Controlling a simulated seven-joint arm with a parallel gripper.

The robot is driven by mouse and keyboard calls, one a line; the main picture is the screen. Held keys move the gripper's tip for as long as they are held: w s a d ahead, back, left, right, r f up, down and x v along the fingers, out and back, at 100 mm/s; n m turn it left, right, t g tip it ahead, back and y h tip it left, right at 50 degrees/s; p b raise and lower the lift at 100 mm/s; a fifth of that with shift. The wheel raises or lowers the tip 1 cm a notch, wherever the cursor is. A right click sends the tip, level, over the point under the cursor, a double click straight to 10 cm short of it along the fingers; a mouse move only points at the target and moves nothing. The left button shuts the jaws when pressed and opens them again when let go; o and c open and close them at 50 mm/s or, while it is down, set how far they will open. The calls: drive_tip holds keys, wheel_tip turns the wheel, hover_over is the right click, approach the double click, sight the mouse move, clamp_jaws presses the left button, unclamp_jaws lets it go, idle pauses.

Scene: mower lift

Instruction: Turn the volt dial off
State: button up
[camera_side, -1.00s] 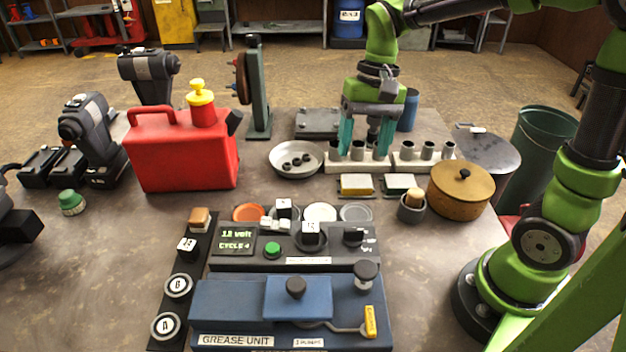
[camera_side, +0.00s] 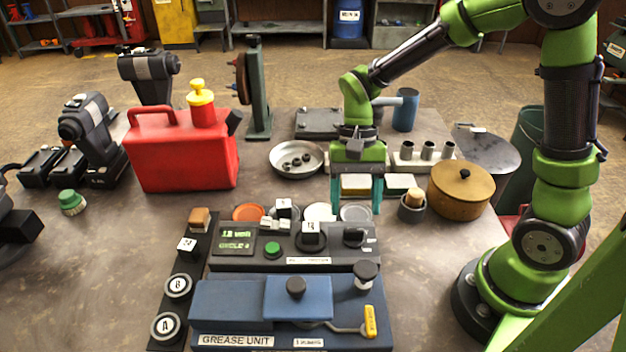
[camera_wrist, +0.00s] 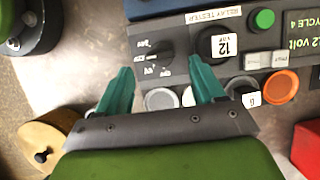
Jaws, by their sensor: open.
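The volt dial is a black knob (camera_side: 354,236) with small white markings, at the right end of the dark relay tester (camera_side: 290,262). In the wrist view the dial (camera_wrist: 155,60) lies just beyond and between my fingertips; its markings are too small to read surely. My gripper (camera_side: 357,207) is open and empty, with teal fingers pointing down. It hovers behind and above the dial, apart from it.
A green button (camera_side: 272,249) is further left. The blue grease unit (camera_side: 235,305) stands in front. Coloured discs (camera_side: 249,212) lie behind. A brown pot (camera_side: 461,190) stands right.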

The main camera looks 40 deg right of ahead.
sight(354, 229)
drive_tip(key=x, duration=0.5)
drive_tip(key=shift+r, duration=0.1)
drive_tip(key=c, duration=1.1)
drive_tip(key=shift+o, duration=0.2)
